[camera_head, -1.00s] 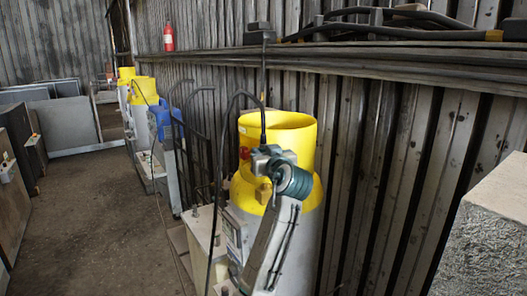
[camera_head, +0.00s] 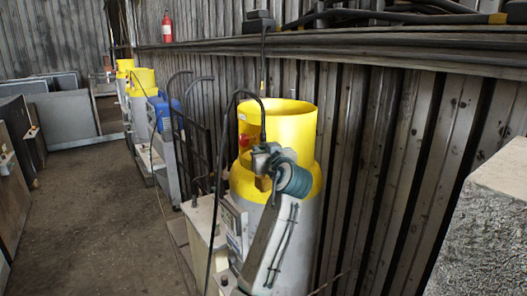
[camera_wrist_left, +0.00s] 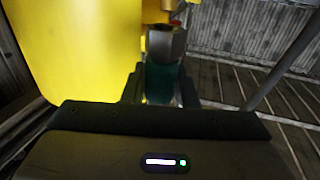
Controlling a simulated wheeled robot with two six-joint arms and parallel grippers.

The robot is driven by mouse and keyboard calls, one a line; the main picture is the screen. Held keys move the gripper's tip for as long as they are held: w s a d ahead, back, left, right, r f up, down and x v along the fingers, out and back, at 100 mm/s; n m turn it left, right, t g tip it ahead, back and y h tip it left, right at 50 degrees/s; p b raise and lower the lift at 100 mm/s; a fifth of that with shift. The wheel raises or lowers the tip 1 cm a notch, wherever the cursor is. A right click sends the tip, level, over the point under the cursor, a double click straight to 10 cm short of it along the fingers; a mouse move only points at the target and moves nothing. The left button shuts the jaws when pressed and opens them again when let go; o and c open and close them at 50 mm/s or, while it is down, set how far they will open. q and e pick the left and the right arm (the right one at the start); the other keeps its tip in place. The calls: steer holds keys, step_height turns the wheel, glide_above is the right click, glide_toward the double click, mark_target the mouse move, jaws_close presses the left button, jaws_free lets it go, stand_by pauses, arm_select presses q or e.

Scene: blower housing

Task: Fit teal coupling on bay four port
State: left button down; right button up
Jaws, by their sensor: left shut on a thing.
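My left gripper (camera_head: 266,163) is in front of the nearest yellow-topped cylinder (camera_head: 288,122). In the left wrist view its dark fingers (camera_wrist_left: 160,90) are shut on a dark teal piece, the teal coupling (camera_wrist_left: 160,80). A grey metal fitting (camera_wrist_left: 165,44) is right beyond the coupling, in line with it. I cannot tell whether the two touch or are joined. A yellow part with a small red spot (camera_wrist_left: 172,20) is above the fitting. The coupling is hard to make out in the head view. My right gripper is not in view.
A black hose (camera_head: 231,112) loops down close by the gripper. More yellow-topped cylinders (camera_head: 141,82) and a blue container (camera_head: 163,108) stand farther back along the corrugated wall. A rough grey block (camera_head: 490,220) is at right. The floor (camera_head: 95,215) at left is clear.

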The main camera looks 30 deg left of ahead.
arm_select(q)
steer(key=shift+f+b, duration=1.35)
steer(key=shift+f, duration=0.15)
steer(key=c, duration=1.1)
jaws_free()
steer(key=shift+o, duration=0.2)
steer(key=b+v, duration=0.4)
steer(key=v, duration=0.7)
